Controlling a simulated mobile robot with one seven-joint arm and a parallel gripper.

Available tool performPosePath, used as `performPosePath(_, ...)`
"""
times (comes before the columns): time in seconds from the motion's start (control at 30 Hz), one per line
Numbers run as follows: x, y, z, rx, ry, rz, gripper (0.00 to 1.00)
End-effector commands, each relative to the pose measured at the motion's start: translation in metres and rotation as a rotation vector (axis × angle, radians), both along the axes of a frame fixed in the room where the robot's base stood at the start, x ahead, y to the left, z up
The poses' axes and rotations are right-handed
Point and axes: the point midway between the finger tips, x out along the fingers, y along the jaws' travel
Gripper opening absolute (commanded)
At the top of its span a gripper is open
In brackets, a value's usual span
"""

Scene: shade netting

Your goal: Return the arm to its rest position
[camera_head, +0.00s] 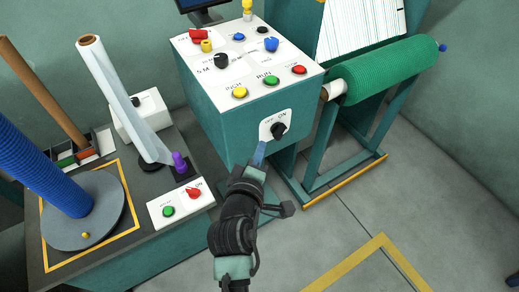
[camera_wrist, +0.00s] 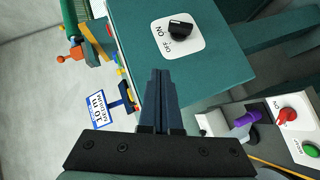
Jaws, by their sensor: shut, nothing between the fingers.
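My gripper (camera_head: 259,155) is raised in front of the teal control box (camera_head: 225,119). Its fingers (camera_wrist: 160,78) are shut with nothing between them. The tips point toward the box's front face, just below and left of the black OFF/ON knob (camera_head: 278,130) in the head view. In the wrist view the knob (camera_wrist: 180,29) sits on its white plate beyond the fingertips, and a gap to the plate shows. My arm reaches up from the bottom of the head view, and no other part of it shows.
Left is a dark bench (camera_head: 115,215) with a blue roll (camera_head: 45,170), a film roll (camera_head: 115,90) and a small panel with a red switch (camera_head: 194,193). Right is a green netting roll (camera_head: 385,72) on a teal frame. The floor (camera_head: 330,225) at lower right is clear.

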Motion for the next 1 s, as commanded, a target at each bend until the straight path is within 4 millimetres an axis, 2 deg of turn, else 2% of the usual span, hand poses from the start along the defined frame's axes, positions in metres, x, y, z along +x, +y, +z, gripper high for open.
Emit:
performPosePath(0.37,0.001,0.0,0.001,0.002,-0.002,0.0,0.0)
performPosePath(0.47,0.006,-0.001,0.018,0.032,-0.034,-0.008,0.0)
performPosePath(0.57,0.018,-0.004,0.064,0.118,-0.117,-0.023,0.0)
performPosePath(0.67,0.028,-0.01,0.134,0.257,-0.244,-0.034,0.0)
performPosePath(0.7,0.03,-0.012,0.165,0.321,-0.301,-0.035,0.0)
performPosePath(0.77,0.03,-0.015,0.212,0.418,-0.384,-0.027,0.0)
performPosePath(0.8,0.028,-0.017,0.243,0.481,-0.439,-0.019,0.0)
performPosePath(0.87,0.021,-0.021,0.289,0.577,-0.522,0.002,0.0)
performPosePath(0.9,0.014,-0.023,0.319,0.641,-0.576,0.02,0.0)
performPosePath(0.97,0.001,-0.026,0.363,0.736,-0.656,0.055,0.0)
performPosePath(1.0,-0.01,-0.028,0.392,0.797,-0.709,0.084,0.0)
